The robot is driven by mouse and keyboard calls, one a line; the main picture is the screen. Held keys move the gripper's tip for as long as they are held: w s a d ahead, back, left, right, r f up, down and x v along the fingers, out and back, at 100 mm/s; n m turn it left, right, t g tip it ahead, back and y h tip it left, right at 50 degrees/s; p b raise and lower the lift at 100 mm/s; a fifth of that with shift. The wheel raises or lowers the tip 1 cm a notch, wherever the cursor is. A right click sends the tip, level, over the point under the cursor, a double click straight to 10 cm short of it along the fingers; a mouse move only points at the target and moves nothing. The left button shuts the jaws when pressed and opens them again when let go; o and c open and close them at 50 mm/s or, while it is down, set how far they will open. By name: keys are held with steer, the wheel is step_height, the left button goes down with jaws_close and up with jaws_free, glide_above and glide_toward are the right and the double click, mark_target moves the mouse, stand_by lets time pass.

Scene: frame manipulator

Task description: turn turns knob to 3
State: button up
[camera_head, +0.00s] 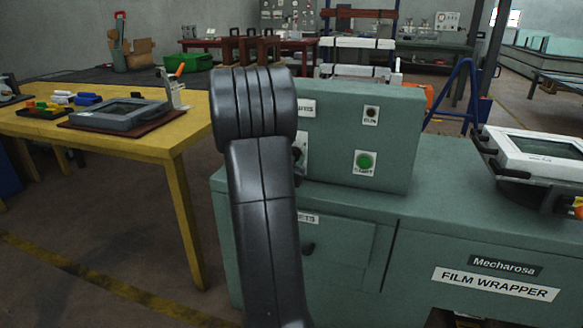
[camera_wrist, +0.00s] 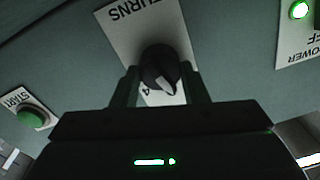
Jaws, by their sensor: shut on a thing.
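In the wrist view the black turns knob (camera_wrist: 158,66) sits on a white plate (camera_wrist: 120,28) marked TURNS, which appears upside down. The knob's white pointer mark faces the lower side of the picture, near a visible digit 4. The other digits are hidden or not readable. My gripper (camera_wrist: 160,88) has one finger on each side of the knob and is shut on it. In the head view my dark arm hides most of the turns plate and the gripper.
A lit green POWER light (camera_wrist: 300,10) is at the wrist view's upper right. A yellow table (camera_head: 150,143) stands left, and a film wrapper bench (camera_head: 450,220) lies below.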

steer(key=shift+f+m+b, duration=0.1)
steer(key=shift+m+b, duration=1.1)
steer(key=shift+m, duration=0.3)
steer(key=o, duration=1)
steer(key=p+v, duration=0.1)
steer(key=v, duration=1.2)
steer(key=shift+s+a+f+p, duration=0.1)
steer(key=shift+s+p, duration=0.3)
